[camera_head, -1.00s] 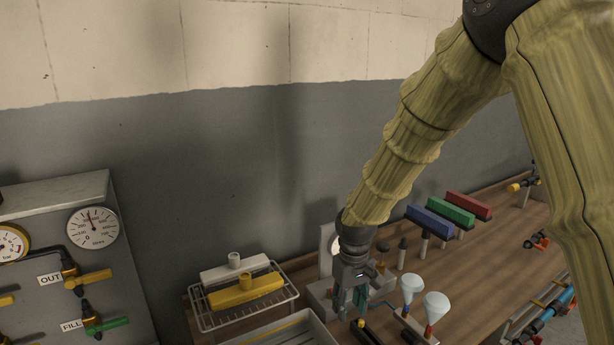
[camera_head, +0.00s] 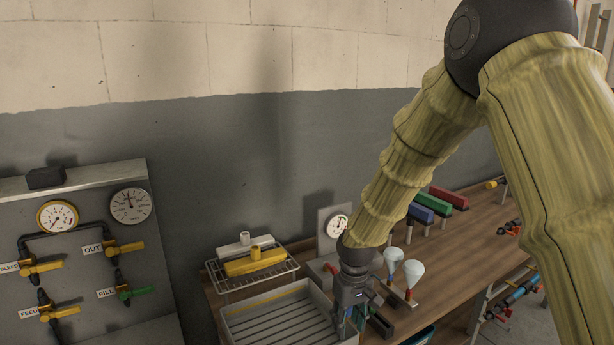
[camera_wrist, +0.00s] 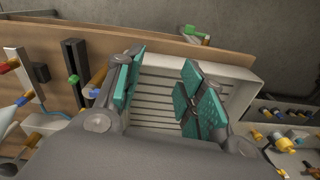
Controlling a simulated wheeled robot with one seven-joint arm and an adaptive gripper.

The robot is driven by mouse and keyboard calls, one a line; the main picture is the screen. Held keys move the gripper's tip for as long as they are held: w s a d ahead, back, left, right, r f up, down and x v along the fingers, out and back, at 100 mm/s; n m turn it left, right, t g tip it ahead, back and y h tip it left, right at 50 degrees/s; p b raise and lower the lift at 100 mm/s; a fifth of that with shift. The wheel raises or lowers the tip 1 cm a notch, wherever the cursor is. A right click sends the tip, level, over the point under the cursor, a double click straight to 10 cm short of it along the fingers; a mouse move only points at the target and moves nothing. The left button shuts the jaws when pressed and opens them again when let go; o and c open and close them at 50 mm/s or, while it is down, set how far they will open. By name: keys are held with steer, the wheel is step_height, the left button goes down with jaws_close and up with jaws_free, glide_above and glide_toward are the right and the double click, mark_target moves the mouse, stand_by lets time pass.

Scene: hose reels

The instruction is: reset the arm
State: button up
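My gripper (camera_head: 352,316) hangs from my sleeved arm, pointing down at the right end of the pale slatted tray (camera_head: 232,326) on the bench. In the wrist view my gripper (camera_wrist: 166,85) is open, its teal-padded fingers well apart. Nothing shows between the pads except the tray's slats (camera_wrist: 160,98) behind them. How high the fingertips are above the tray I cannot tell.
A wire rack (camera_head: 222,285) with a yellow block (camera_head: 255,263) and a white block stands behind the tray. A dial stand, two funnels (camera_head: 413,272) and coloured blocks (camera_head: 437,216) are to the right. A valve panel (camera_head: 85,290) stands left.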

steer(key=s+d+f+m+b, duration=0.1)
steer(key=s+d+f, duration=0.1)
steer(key=s+f, duration=0.55)
steer(key=s+d+f+m+b, duration=0.15)
steer(key=s+f, duration=0.25)
steer(key=f, duration=0.7)
steer(key=s+d+f+b, duration=0.15)
steer(key=s+f, duration=0.35)
steer(key=f, duration=0.5)
steer(key=s+d+f, duration=0.2)
steer(key=s+f, duration=0.1)
steer(key=s, duration=0.4)
steer(key=s+d+f+m+b, duration=0.1)
steer(key=s+d+f, duration=0.2)
steer(key=s, duration=0.4)
steer(key=s+d+f+m, duration=0.1)
steer(key=s+d+f, duration=0.1)
steer(key=s, duration=0.5)
steer(key=shift+s+d+f+b, duration=0.2)
steer(key=shift+f+b, duration=0.2)
